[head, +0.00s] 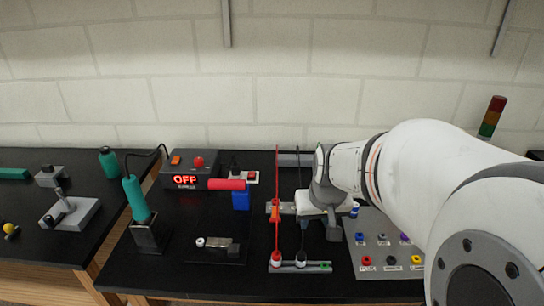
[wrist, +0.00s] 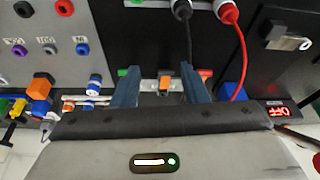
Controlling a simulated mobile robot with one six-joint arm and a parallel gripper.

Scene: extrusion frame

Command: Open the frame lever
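A small orange piece, which looks like the frame lever (wrist: 165,84), sits on a grey bar (wrist: 150,73) with a green left end and a red right end. In the head view an orange part (head: 274,213) shows at that bar's left, beside my gripper (head: 331,226). In the wrist view my gripper (wrist: 160,92) is open, its two blue fingers on either side of the orange piece with gaps between. Nothing is held. I cannot tell the lever's exact angle or whether a finger touches it. My gripper hides part of the bar in the head view.
Black and red cables (head: 277,185) run past the bar to plugs on a front strip (head: 290,267). A panel of coloured knobs (head: 390,262) lies to the right. A blue block (head: 241,201) with a red cylinder and an OFF box (head: 187,168) stand left.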

